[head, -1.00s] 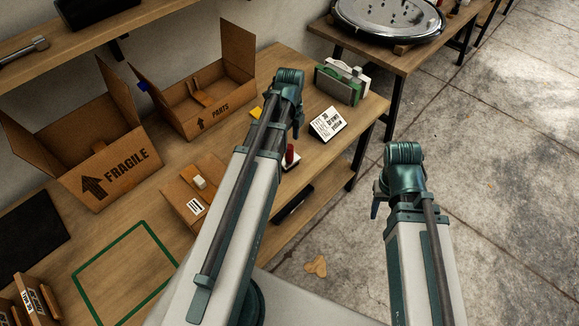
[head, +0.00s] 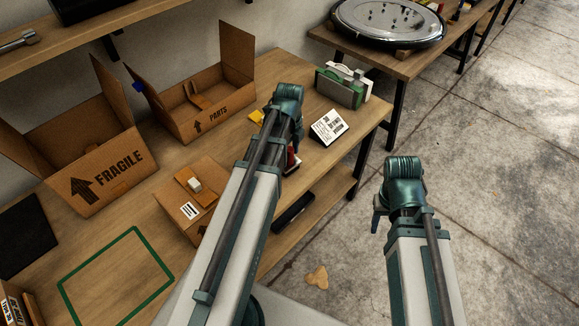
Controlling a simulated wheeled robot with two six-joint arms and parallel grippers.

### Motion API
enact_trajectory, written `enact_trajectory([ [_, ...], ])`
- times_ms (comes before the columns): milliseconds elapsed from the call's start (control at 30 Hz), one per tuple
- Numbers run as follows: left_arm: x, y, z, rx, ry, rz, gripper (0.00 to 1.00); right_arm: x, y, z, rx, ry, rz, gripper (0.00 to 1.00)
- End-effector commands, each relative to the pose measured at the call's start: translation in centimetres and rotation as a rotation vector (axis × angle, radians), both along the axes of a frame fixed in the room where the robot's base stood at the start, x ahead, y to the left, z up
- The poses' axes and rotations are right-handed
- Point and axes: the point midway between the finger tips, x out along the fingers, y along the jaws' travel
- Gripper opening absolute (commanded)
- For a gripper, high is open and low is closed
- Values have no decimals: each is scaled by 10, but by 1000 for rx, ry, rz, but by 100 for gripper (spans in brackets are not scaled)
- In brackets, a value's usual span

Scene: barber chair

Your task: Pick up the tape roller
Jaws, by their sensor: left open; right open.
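I cannot tell for certain which thing is the tape roller. A small red-topped object (head: 291,156) stands on the workbench, partly hidden behind my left arm. A green and white device (head: 345,85) stands at the bench's back right. My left gripper (head: 292,122) is open over the bench, between the red-topped object and the green device, its fingertips mostly hidden. My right gripper (head: 381,212) is open over the floor, right of the bench, with nothing visible in it.
Open cardboard boxes marked FRAGILE (head: 108,165) and PARTS (head: 190,122) stand along the wall. A green square outline (head: 82,265) on the bench is empty. Another table (head: 402,62) stands behind.

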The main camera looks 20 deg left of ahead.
Motion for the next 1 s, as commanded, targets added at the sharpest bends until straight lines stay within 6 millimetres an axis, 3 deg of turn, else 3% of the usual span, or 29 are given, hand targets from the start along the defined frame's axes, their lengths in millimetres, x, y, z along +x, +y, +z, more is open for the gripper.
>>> enact_trajectory([
  [67,0,0,0,0,0,0,63,0,0,1,0,0,0,50],
  [400,0,0,0,0,0,0,2,0,0,1,0,0,0,50],
  [767,0,0,1,0,0,0,0,0,0,1,0,0,0,50],
  [1000,0,0,12,0,0,0,0,0,0,12,0,0,0,50],
])
